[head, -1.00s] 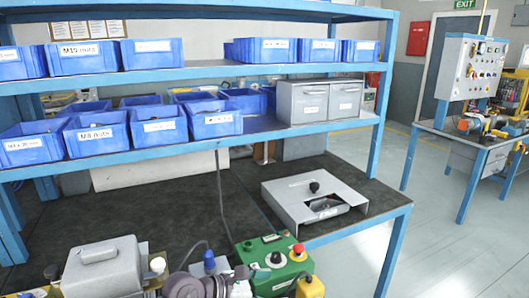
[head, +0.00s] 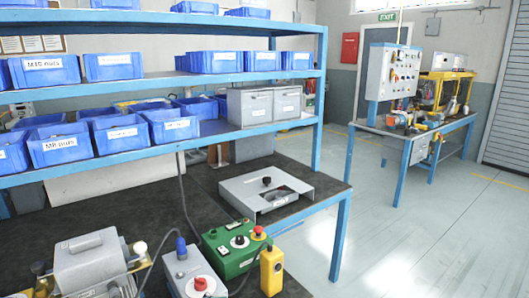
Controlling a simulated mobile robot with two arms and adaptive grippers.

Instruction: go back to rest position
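Neither of my grippers shows in the head view, and no arm of mine can be made out. The workbench (head: 200,195) with a dark top and blue frame stands in front of me. On it are a grey metal housing (head: 92,262), a grey box with a red knob (head: 195,280), a green control box (head: 236,250) with a red button, and a yellow handheld switch box (head: 271,270). A grey fixture plate (head: 268,191) with a black knob lies near the bench's right end.
Blue shelves (head: 172,76) above the bench hold several blue bins (head: 120,133) and grey drawers (head: 265,104). Open grey floor (head: 420,230) lies to the right. A second bench (head: 410,145) with a control panel (head: 393,72) stands farther back. A shutter door (head: 505,110) is at far right.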

